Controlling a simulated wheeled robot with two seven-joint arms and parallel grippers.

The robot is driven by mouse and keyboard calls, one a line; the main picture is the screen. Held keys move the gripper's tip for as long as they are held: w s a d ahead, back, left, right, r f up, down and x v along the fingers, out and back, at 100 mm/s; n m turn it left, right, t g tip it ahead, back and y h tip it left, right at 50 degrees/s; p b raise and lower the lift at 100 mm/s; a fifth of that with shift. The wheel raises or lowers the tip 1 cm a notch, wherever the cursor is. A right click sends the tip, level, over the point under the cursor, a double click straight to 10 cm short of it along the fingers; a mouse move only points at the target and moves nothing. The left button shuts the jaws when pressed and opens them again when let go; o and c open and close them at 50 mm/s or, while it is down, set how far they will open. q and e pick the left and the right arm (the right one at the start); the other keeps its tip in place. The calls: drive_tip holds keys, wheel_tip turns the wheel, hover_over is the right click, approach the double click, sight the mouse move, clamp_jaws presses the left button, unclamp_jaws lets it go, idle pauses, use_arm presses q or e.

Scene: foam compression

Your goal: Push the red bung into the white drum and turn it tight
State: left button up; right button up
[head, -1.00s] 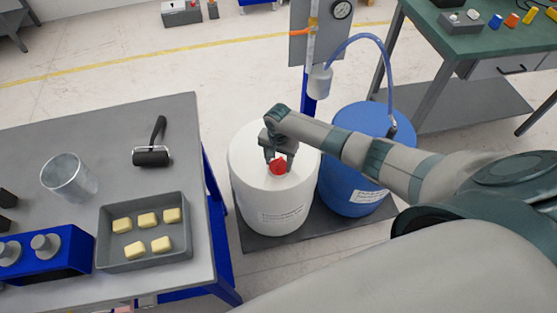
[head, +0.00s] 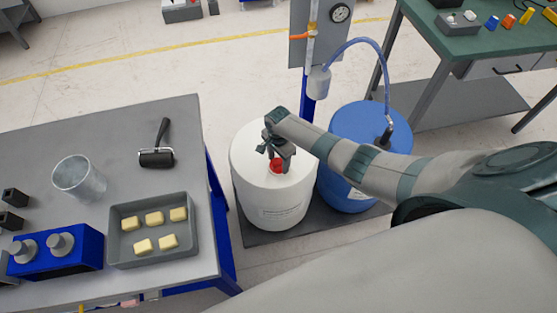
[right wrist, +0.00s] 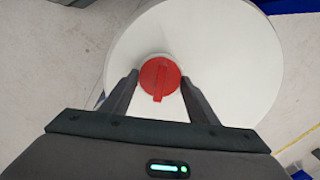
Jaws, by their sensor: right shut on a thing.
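The white drum (head: 259,192) stands upright on a dark floor plate, left of a blue drum. My right gripper (head: 279,163) is over the drum top and shut on the bung, one finger on each side. How deep the bung sits in its hole cannot be seen. My left gripper is not in view.
The blue drum (head: 365,135) with a hose stands close to the right. A blue post (head: 309,90) with a gauge panel rises behind. A green-topped bench is at upper right.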

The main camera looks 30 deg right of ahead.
sight(278, 162)
drive_tip(key=shift+m+p, duration=0.3)
drive_tip(key=shift+m, duration=0.2)
drive_tip(key=o, duration=1.2)
drive_tip(key=shift+r, duration=0.15)
drive_tip(key=shift+r, duration=0.5)
wheel_tip(278, 162, up, 16)
drive_tip(key=shift+r+b, duration=0.1)
drive_tip(key=shift+b, duration=0.7)
